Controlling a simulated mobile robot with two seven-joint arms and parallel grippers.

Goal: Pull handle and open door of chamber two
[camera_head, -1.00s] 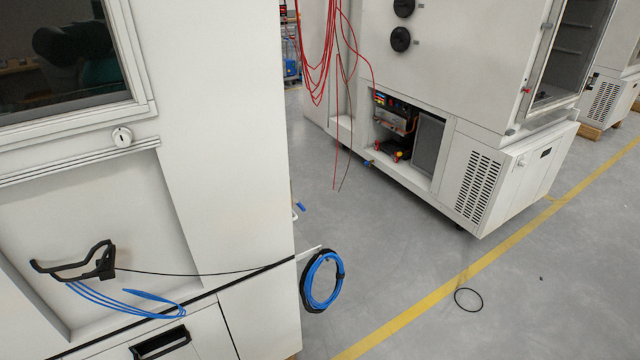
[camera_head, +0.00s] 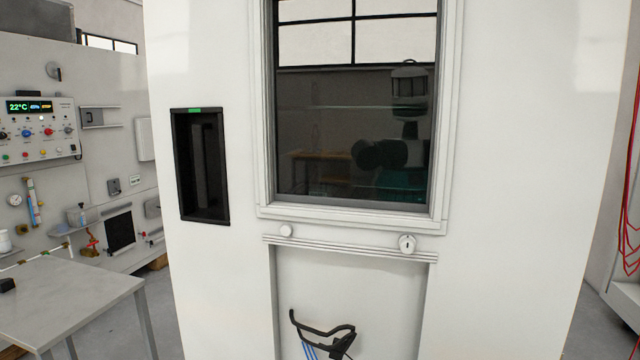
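A white chamber door (camera_head: 520,150) fills the middle of the head view and looks shut; I cannot tell its number. A dark window (camera_head: 330,130) in a pale frame sits in its upper part. A recessed black handle (camera_head: 202,165) with a small green strip on top is left of the window. Neither gripper shows directly in the view; only a dim reflection of my body appears in the window glass.
A grey table (camera_head: 70,295) stands at the lower left. Behind it, a control panel (camera_head: 38,130) reads 22°C. A black bracket (camera_head: 322,335) with blue cables sticks out below the window. Red cables (camera_head: 630,200) hang at the right edge.

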